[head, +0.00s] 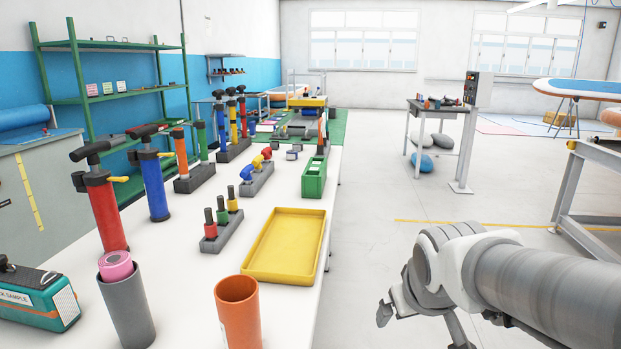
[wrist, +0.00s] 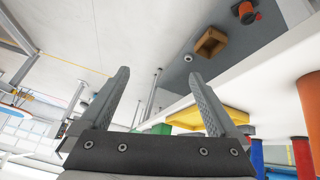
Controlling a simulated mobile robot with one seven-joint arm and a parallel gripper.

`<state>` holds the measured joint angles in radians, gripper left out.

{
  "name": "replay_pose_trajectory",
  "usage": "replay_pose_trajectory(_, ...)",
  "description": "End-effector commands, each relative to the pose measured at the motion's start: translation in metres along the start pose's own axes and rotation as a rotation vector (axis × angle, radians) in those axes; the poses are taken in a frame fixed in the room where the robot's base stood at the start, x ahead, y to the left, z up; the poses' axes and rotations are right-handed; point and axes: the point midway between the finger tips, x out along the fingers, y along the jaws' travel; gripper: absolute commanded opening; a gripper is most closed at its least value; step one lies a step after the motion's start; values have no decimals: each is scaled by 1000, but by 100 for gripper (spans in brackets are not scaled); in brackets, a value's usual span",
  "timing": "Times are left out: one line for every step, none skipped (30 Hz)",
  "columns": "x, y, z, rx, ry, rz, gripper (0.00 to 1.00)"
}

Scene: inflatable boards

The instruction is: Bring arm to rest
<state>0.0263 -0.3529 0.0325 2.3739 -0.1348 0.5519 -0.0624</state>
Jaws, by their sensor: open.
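My arm (head: 540,285) reaches in from the right side of the head view, over the floor to the right of the white table (head: 180,270). My gripper (head: 422,328) is at its end, low in the picture and clear of the table edge. In the wrist view my gripper (wrist: 160,76) has its two fingers spread wide apart with nothing between them. The fingers touch no object that I can see.
On the table stand a yellow tray (head: 286,245), an orange cup (head: 238,312), a grey cup (head: 127,305), a green bin (head: 314,177) and several pumps. A workbench (head: 594,160) stands at the right. The floor (head: 375,215) between is open.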

Motion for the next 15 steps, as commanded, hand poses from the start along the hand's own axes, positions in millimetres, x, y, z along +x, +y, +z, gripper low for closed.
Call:
replay_pose_trajectory(-15, -2, 10, 25, -2, -4, 96)
replay_pose_trajectory(-22, -3, 17, 40, -7, -9, 96)
replay_pose_trajectory(-31, -5, 26, 59, -15, -15, 96)
replay_pose_trajectory(-38, -6, 32, 74, -21, -21, 96)
replay_pose_trajectory(-44, -8, 39, 88, -26, -27, 96)
replay_pose_trajectory(-51, -10, 48, 105, -33, -34, 96)
replay_pose_trajectory(-56, -12, 54, 118, -38, -40, 96)
replay_pose_trajectory(-61, -14, 60, 130, -43, -47, 96)
replay_pose_trajectory(-67, -16, 68, 143, -50, -55, 96)
replay_pose_trajectory(-71, -18, 74, 153, -55, -62, 96)
replay_pose_trajectory(-76, -20, 79, 163, -58, -69, 96)
replay_pose_trajectory(-81, -23, 87, 176, -64, -79, 96)
replay_pose_trajectory(-85, -25, 93, 185, -69, -86, 96)
replay_pose_trajectory(-94, -24, 88, 188, -73, -88, 96)
replay_pose_trajectory(-104, -21, 80, 186, -75, -87, 96)
